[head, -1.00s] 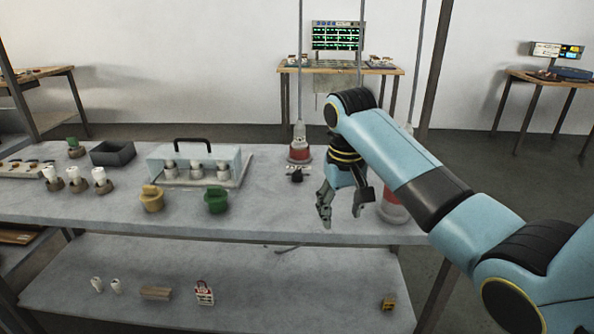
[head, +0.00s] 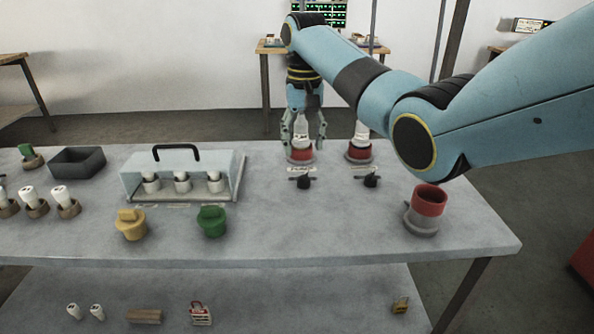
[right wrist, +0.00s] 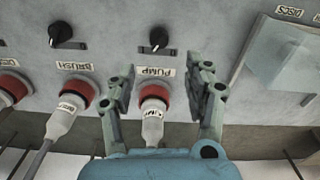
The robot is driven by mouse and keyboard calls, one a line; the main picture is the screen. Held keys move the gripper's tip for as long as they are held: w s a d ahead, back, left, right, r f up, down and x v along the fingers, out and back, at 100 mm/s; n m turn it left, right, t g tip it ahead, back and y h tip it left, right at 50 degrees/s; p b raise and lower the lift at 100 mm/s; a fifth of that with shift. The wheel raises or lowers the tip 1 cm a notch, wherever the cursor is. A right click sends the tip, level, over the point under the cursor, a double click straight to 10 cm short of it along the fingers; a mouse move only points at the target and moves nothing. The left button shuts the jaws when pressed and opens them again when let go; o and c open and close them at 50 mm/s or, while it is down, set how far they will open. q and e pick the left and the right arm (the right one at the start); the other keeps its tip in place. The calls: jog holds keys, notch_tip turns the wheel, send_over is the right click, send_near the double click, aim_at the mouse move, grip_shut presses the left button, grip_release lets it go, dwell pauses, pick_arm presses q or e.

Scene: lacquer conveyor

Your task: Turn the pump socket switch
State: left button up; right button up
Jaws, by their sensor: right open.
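The pump switch (head: 302,182) is a black knob on the grey table, in front of its red pump socket (head: 300,153). In the right wrist view the knob (right wrist: 158,40) lies beyond the "PUMP" label (right wrist: 154,72), with its white line pointing obliquely. A white plug (right wrist: 153,128) marked pump sits in the socket. My right gripper (head: 304,138) is open at the socket. In the right wrist view its fingers (right wrist: 166,78) stand on either side of the socket and label, short of the knob. I cannot tell if they touch anything. My left gripper is out of view.
The brush switch (head: 371,180) and plugged brush socket (head: 359,152) are just right of the pump pair. A clear-covered box (head: 210,160) stands left. Yellow (head: 131,226) and green (head: 211,222) knobs and a red-topped part (head: 430,202) stand nearer. The table between them is clear.

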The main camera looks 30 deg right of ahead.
aim_at(304, 175)
jog(key=f, duration=0.5)
jog(key=shift+s+f+b, duration=0.2)
jog(key=shift+s+b, duration=0.05)
jog(key=shift+b, duration=0.05)
notch_tip(304, 175, down, 3)
jog(key=shift+w+r, duration=0.15)
jog(key=shift+r, duration=0.05)
jog(key=shift+f+b, duration=0.3)
jog(key=shift+f, duration=0.3)
jog(key=c, duration=0.4)
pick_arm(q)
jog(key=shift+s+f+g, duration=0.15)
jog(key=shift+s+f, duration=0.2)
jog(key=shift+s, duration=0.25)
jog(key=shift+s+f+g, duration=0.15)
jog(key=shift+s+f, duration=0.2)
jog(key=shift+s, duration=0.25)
pick_arm(e)
grip_shut()
